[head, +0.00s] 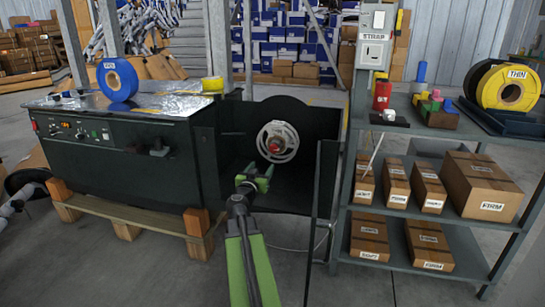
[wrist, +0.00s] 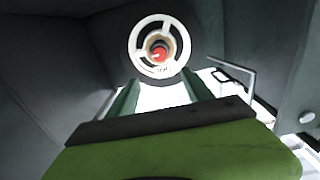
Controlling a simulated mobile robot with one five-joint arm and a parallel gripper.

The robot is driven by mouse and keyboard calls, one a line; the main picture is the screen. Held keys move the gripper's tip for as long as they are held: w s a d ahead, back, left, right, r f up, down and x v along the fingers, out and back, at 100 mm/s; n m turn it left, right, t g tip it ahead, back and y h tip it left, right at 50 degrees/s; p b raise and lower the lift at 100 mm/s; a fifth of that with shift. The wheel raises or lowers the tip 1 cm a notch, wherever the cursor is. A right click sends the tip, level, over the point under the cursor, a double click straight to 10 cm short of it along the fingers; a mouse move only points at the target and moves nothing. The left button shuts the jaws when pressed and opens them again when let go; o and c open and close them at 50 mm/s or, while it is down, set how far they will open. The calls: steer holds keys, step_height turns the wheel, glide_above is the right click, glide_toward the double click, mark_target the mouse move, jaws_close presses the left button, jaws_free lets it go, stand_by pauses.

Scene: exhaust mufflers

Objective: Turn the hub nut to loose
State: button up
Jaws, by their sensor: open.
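The hub nut (head: 275,146) is a red piece at the centre of a pale spoked wheel (head: 291,135) inside a dark open bay. In the wrist view the red hub nut (wrist: 159,54) sits in the middle of the white wheel (wrist: 137,50), with small unreadable lettering below it. My gripper (head: 256,179) is in front of the bay, below the wheel and apart from it. In the wrist view my gripper (wrist: 160,92) shows two green fingers spread apart with nothing between them, short of the nut.
A dark machine (head: 120,150) with a blue roll (head: 117,80) stands left of the bay. A shelf rack (head: 425,200) with boxes stands close on the right. A thin upright panel edge (head: 322,200) borders the bay's right side. A bent bar (wrist: 240,75) shows right of the wheel.

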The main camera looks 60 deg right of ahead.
mark_target(272, 149)
steer(key=x, duration=1.7)
jaws_close()
steer(key=n, duration=0.4)
steer(key=shift+f, duration=0.1)
steer(key=n, duration=0.4)
steer(key=shift+n, duration=0.3)
steer(key=shift+w, duration=0.1)
